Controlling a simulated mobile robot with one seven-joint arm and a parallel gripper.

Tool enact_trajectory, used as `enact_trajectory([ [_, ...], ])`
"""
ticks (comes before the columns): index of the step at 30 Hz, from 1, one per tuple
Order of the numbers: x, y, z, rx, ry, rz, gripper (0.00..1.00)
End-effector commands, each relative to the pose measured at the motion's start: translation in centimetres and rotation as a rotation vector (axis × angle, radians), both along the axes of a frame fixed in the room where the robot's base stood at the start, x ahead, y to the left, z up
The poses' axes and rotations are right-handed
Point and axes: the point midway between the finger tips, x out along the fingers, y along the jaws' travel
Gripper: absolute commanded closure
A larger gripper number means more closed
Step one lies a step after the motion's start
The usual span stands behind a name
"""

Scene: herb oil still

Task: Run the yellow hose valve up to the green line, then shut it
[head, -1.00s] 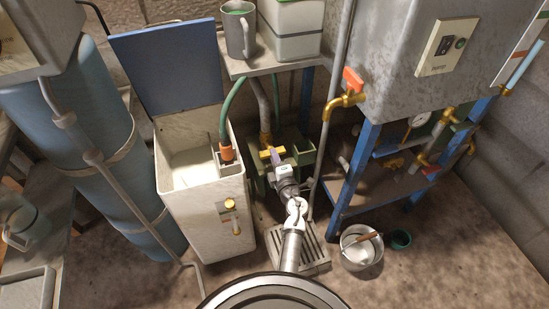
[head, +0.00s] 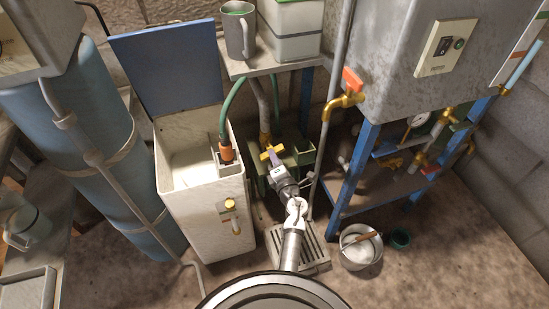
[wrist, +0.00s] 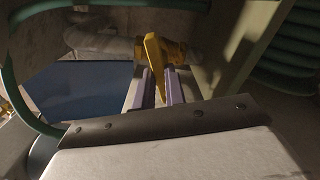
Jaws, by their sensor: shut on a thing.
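The yellow hose valve handle (head: 272,152) sits above a green block in the middle of the head view, below the grey shelf. It also shows in the wrist view as a yellow lever (wrist: 153,58). My gripper (head: 275,161) is shut on this handle, with a purple-grey finger on each side of it in the wrist view (wrist: 158,78). The valve body behind is partly hidden by the handle. A green hose (head: 234,98) runs down to an orange fitting (head: 226,151) at the open white tank (head: 205,215). I cannot make out a green line or a level there.
The blue lid (head: 170,62) stands open behind the tank. A red-handled brass tap (head: 347,92) on the grey cabinet (head: 405,60) is right of my arm. A grey mug (head: 238,38) stands on the shelf. A bucket (head: 358,250) stands on the floor at right.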

Motion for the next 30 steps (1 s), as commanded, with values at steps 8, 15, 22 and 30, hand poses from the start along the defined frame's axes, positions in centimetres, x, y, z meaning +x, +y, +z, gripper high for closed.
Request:
enact_trajectory([
  [8, 0.05, 0.09, 0.04, -0.133, -0.045, 0.002, 1.00],
  [15, 0.05, 0.07, 0.05, -0.180, -0.060, 0.002, 1.00],
  [22, 0.05, 0.08, 0.06, -0.185, -0.062, 0.002, 1.00],
  [30, 0.05, 0.08, 0.06, -0.184, -0.061, 0.002, 0.73],
])
